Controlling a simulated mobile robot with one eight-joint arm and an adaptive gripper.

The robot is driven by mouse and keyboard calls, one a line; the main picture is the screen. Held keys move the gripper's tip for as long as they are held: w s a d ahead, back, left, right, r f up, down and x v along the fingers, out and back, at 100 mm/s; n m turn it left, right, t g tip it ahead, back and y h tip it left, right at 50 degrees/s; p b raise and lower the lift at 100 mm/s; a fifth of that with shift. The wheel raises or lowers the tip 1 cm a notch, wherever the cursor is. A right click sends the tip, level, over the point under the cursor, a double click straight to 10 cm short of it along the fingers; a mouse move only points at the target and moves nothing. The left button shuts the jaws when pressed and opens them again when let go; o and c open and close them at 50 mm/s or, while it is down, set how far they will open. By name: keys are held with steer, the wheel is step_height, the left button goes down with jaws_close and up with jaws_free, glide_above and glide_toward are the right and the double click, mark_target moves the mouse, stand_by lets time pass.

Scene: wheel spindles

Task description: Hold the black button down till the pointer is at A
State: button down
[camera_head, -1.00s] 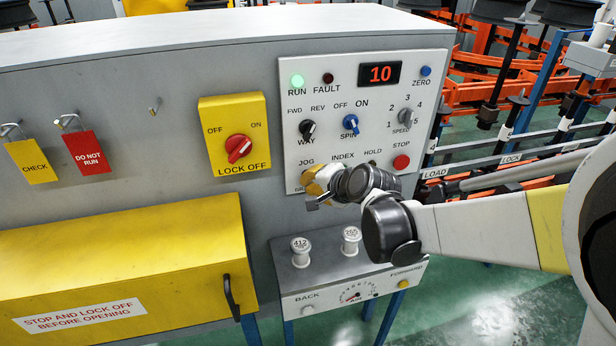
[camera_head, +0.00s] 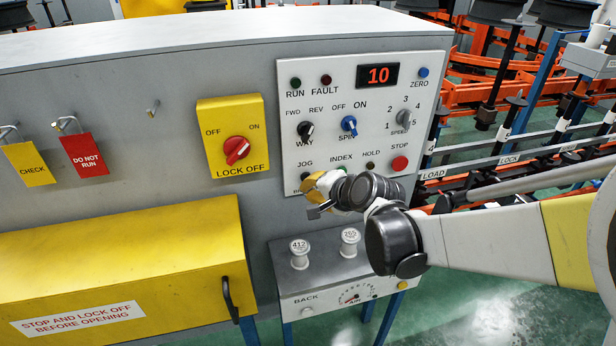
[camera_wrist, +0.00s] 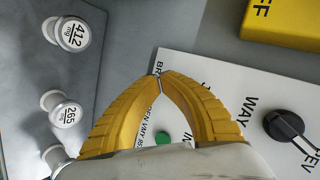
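The control panel (camera_head: 430,100) stands upright on the grey cabinet. Under its JOG label a small dark button (camera_head: 306,176) shows partly, beside my gripper (camera_head: 311,188); I take it for the black button. In the wrist view my yellow fingers (camera_wrist: 160,78) meet at their tips, with nothing seen between the tips. They lie over the panel's lower left corner, near a label starting "BR", and hide part of the panel. Whether they touch the panel or a button I cannot tell. A pointer at a mark A is not readable in either view.
A green button (camera_wrist: 162,137) shows between my fingers. The black WAY knob (camera_head: 305,129) is above. The red STOP button (camera_head: 400,163) is to the right. The display (camera_head: 377,75) reads 10.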

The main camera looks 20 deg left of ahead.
steer(key=s+d, duration=0.1)
steer(key=s, duration=0.1)
steer(key=s+d, duration=0.1)
steer(key=s, duration=0.1)
steer(key=shift+s+d, duration=0.1)
steer(key=shift+d, duration=0.2)
steer(key=s+d+r+n+h, duration=0.1)
steer(key=s+d+r+h, duration=0.15)
steer(key=d, duration=0.75)
steer(key=s+d+r+n+h, duration=0.2)
steer(key=s+d, duration=0.2)
steer(key=d, duration=0.6)
steer(key=s+d+f+n+h, duration=0.1)
steer(key=s+d+h, duration=0.3)
steer(key=s+d, duration=0.7)
steer(key=shift+s+d+n, duration=0.4)
steer(key=shift+d+n, duration=0.1)
steer(key=shift+d, duration=0.75)
